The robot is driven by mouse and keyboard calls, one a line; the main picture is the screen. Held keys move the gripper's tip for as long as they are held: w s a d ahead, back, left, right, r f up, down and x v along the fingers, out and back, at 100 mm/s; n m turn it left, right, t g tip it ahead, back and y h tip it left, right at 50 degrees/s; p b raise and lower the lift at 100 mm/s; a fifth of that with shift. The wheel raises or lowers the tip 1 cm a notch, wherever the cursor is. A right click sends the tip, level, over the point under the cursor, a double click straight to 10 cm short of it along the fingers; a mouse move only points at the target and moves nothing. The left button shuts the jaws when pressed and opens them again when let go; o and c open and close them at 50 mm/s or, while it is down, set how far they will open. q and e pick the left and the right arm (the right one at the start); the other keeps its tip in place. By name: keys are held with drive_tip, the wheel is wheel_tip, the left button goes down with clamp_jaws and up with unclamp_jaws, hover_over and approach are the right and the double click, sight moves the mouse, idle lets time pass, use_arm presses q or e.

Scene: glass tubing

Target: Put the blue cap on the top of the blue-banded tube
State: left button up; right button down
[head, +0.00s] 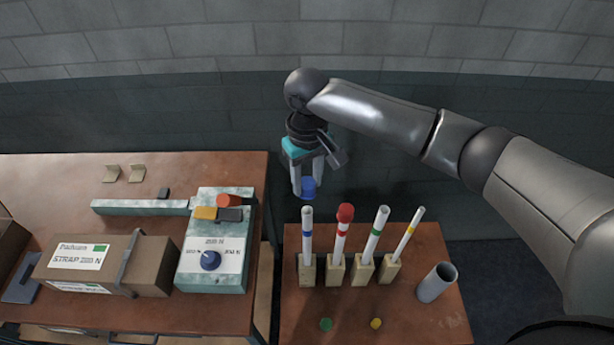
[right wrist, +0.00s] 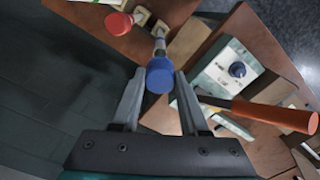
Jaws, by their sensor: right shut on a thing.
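My right gripper (head: 307,184) points down, its fingers shut on the blue cap (head: 309,189). In the right wrist view the blue cap (right wrist: 159,76) sits between the fingertips. The blue-banded tube (head: 307,250) stands upright in a wooden block at the left end of the row. In the head view its open top lies just below the cap, with a small gap in the picture. In the right wrist view the blue-banded tube (right wrist: 160,43) shows beyond the cap, partly hidden by it. I cannot tell whether they are exactly aligned. My left gripper is not in view.
A red-capped tube (head: 341,240), a green-banded tube (head: 376,236) and a yellow-banded tube (head: 406,236) stand to the right, close together. A grey cup (head: 436,283) is at the right. Green (head: 326,325) and yellow (head: 376,323) caps lie in front. A strapping device (head: 216,265) occupies the left table.

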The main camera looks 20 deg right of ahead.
sight(307, 211)
wheel_tip(307, 211, down, 2)
drive_tip(key=shift+s+b, duration=0.1)
drive_tip(key=shift+b, duration=0.4)
wheel_tip(307, 211, down, 2)
drive_tip(key=b, duration=0.3)
drive_tip(key=shift+f, duration=1.05)
drive_tip(key=shift+f+p, duration=0.1)
drive_tip(key=shift+p, duration=0.9)
drive_tip(key=shift+f, duration=1.2)
idle(1.4)
unclamp_jaws()
idle(0.6)
drive_tip(key=shift+r, duration=0.1)
